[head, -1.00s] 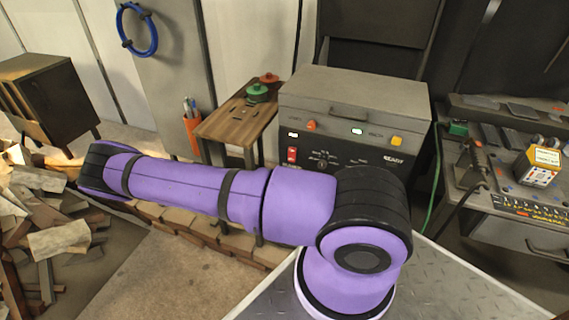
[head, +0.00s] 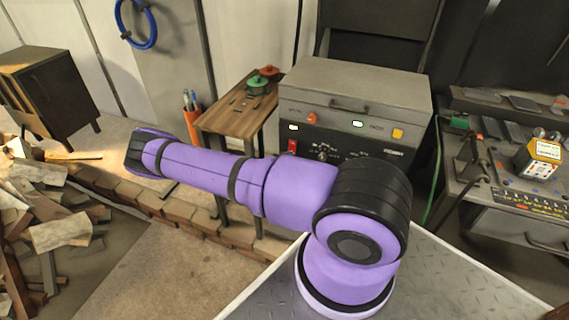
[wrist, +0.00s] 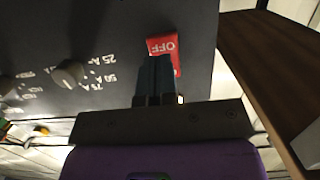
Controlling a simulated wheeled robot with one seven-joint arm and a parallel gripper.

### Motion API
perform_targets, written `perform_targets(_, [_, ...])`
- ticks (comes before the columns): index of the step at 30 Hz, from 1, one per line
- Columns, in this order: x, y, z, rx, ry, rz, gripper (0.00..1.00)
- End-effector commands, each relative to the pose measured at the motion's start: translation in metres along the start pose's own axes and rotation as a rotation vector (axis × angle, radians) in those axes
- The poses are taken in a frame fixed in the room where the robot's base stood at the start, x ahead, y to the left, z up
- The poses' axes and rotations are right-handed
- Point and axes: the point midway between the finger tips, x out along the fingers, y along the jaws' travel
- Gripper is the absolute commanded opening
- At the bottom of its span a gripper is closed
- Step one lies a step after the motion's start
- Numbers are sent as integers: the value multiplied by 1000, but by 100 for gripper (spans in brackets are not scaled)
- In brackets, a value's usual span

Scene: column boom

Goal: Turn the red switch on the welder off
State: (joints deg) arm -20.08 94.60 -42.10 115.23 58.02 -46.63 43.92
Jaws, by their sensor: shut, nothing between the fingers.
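The welder (head: 352,88) is a grey box with a dark front panel, standing behind my purple arm in the head view. Its red switch (head: 292,146) is at the left of that panel, its lower part close to my arm's outline. In the wrist view the red switch (wrist: 163,46) shows white "OFF" lettering. My gripper (wrist: 154,62) is shut and empty, its fingertips in front of the switch and covering part of it. I cannot tell whether they touch it. My gripper is hidden in the head view.
A dial knob (wrist: 68,75) sits beside the switch. A small wooden table (head: 238,112) with green and red items stands left of the welder. A cluttered workbench (head: 500,190) is at right. Low bricks (head: 205,222) and scrap wood (head: 60,234) lie at left.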

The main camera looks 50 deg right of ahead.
Motion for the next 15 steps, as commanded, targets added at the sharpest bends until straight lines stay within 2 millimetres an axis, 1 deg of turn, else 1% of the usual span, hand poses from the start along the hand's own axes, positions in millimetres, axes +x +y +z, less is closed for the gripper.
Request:
perform_targets(1, [6, 1, 0, -1, 0, 1, 0])
perform_targets(3, [13, 1, 0, -1, 0, 1, 0])
perform_targets(6, [18, 0, 0, -1, 0, 0, 0])
perform_targets(15, [20, 0, 0, 0, 0, 0, 0])
